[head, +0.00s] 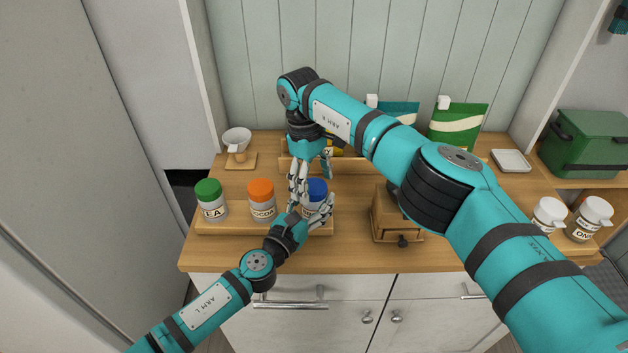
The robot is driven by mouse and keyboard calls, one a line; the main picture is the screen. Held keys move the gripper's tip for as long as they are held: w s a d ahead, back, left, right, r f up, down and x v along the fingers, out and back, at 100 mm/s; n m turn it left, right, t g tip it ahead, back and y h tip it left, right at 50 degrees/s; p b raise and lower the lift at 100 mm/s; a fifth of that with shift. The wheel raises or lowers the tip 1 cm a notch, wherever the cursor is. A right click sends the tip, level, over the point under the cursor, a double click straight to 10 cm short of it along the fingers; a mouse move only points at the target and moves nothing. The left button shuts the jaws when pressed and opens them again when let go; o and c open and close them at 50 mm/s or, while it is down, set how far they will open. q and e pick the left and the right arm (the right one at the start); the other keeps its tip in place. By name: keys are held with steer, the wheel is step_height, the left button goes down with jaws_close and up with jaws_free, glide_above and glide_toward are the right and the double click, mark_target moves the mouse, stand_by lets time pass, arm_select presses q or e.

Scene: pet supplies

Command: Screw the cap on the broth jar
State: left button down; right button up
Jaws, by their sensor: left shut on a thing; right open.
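A jar with a blue cap (317,187) stands at the right end of a low wooden tray (240,229). Its label is mostly hidden, so I cannot read whether it says broth. My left gripper (314,209) is shut on this jar's body from the front. My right gripper (313,172) is open and points down just above and behind the blue cap. I cannot tell whether its fingers touch the cap. The cap sits at the jar's top; its tightness cannot be seen.
A green-capped jar (211,200) and an orange-capped jar (261,200) share the tray. A wooden grinder-like box (393,222) stands to the right. My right arm hides much of the counter's right side.

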steer(key=shift+r, duration=2.2)
steer(key=shift+c, duration=0.3)
